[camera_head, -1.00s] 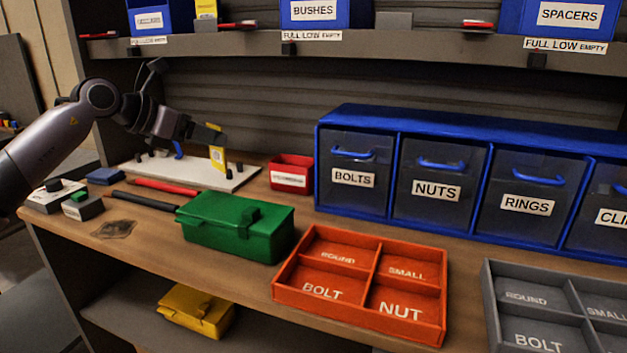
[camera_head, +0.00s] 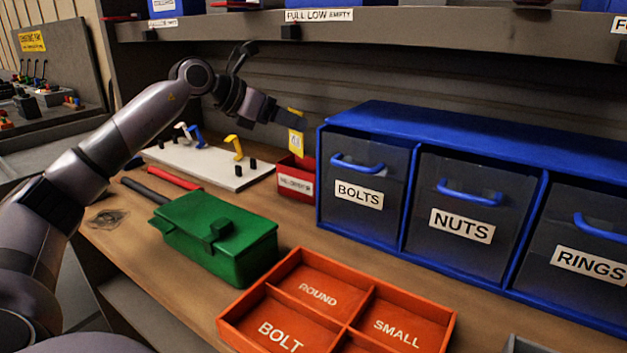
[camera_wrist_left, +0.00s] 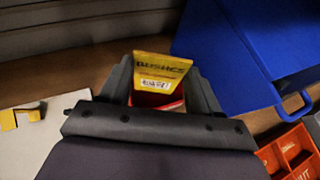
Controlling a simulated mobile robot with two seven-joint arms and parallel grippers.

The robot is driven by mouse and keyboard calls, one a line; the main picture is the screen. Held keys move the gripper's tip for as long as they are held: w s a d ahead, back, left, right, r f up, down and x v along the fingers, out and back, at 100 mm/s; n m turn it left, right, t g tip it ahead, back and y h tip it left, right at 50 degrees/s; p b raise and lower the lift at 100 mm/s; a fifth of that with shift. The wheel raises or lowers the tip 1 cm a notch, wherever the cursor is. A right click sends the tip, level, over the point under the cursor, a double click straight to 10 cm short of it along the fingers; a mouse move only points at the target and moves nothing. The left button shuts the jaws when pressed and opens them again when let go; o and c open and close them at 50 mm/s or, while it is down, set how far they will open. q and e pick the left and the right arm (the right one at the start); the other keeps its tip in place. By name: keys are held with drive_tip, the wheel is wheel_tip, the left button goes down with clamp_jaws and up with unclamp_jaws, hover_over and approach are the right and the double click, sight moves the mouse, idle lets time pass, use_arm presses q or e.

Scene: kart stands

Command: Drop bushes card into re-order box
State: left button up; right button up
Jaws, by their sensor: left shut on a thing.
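The bushes card (camera_head: 296,143) is yellow with a white label and hangs from my left gripper (camera_head: 284,115). In the left wrist view the card (camera_wrist_left: 163,68) reads "BUSHES" above a barcode, held between the fingers of my left gripper (camera_wrist_left: 160,85). The small red re-order box (camera_head: 295,183) stands on the bench left of the blue drawers. The card is above this box in the head view. In the left wrist view the red box (camera_wrist_left: 150,100) shows partly below the card. My right gripper is not in view.
The blue drawer unit (camera_head: 420,130) stands close to the right of the red box. A white board (camera_head: 205,165) with hooks and pegs lies to the left. A green case (camera_head: 225,235) and an orange divided tray (camera_head: 340,310) are nearer. A shelf (camera_head: 400,28) runs above.

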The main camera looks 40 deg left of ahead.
sight(295, 149)
use_arm(q)
drive_tip(key=shift+s+f+b, duration=0.1)
drive_tip(key=shift+f+b, duration=0.5)
drive_tip(key=shift+f, duration=0.15)
wheel_tip(295, 149, down, 4)
drive_tip(key=b, duration=0.4)
drive_tip(key=shift+f, duration=0.15)
drive_tip(key=o, duration=1.1)
drive_tip(key=shift+b+v, duration=0.7)
drive_tip(key=shift+v, duration=2.9)
